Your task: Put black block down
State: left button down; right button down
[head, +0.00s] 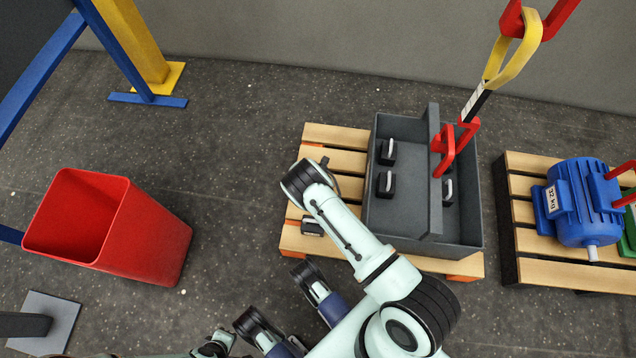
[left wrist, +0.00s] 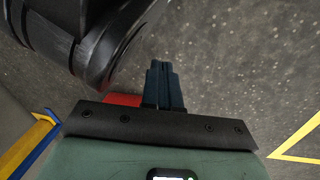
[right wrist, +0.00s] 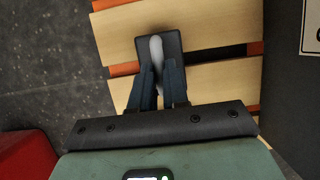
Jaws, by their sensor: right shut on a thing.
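The black block (right wrist: 172,44) with a pale handle (right wrist: 156,48) is over the wooden pallet slats in the right wrist view. My right gripper (right wrist: 158,75) is shut on its handle. In the head view the block (head: 312,226) shows at the pallet's left side, outside the grey crate (head: 405,225). I cannot tell whether it touches the slats. Similar black blocks (head: 386,185) (head: 388,152) sit in the crate's left compartment, and another (head: 448,190) is in the right one. My left gripper (left wrist: 165,70) is shut and empty, away from the pallet.
The crate stands on the pallet (head: 335,135), close to the right of the block. A red bin (head: 150,235) stands on the floor at left. A red hook (head: 455,145) on a yellow sling (head: 510,55) hangs over the crate. A blue motor (head: 585,205) rests on another pallet at right.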

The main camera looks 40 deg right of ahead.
jog(key=shift+w+d+r, duration=0.15)
jog(key=shift+w+r, duration=0.05)
jog(key=shift+w, duration=0.15)
jog(key=c, duration=1.1)
grip_release()
jog(key=shift+s+f, duration=0.15)
jog(key=shift+s, duration=0.15)
